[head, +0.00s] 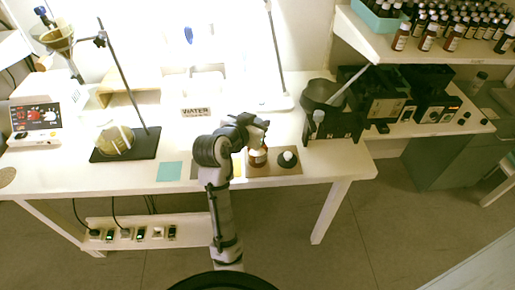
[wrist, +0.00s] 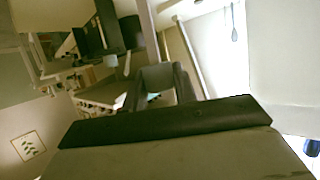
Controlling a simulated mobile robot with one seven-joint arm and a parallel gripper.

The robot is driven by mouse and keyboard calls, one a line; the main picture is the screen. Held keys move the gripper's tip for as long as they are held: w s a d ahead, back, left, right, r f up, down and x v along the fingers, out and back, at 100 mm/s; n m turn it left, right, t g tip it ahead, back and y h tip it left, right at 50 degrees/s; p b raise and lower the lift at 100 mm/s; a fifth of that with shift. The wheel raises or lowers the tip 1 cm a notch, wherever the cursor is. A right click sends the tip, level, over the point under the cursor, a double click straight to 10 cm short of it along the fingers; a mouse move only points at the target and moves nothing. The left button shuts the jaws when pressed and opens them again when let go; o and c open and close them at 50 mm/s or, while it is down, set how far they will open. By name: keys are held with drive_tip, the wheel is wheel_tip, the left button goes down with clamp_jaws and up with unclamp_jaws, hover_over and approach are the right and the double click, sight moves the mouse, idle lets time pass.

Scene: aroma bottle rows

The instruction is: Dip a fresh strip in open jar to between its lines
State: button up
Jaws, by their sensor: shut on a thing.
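My gripper (head: 262,138) is low over the front of the white table in the head view, just above an amber jar (head: 258,158) with a pale label. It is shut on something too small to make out. No strip can be told apart at the fingertips, and the jar's mouth is hidden behind the gripper. I cannot tell whether the gripper touches the jar. In the wrist view, a dark bar and a grey surface fill the lower part, and neither jar nor strip can be made out.
A small white-topped item (head: 288,158) stands right of the jar on a brown mat (head: 293,170). A teal square (head: 169,171) lies to the left. A WATER sign (head: 196,112) is behind my arm. A dark holder (head: 325,122) stands at right. Clear table lies at front left.

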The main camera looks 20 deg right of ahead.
drive_tip(key=shift+f+b, duration=0.8)
drive_tip(key=shift+f, duration=0.45)
idle(0.9)
idle(0.8)
drive_tip(key=shift+r+p, duration=2.5)
drive_tip(key=shift+r, duration=0.45)
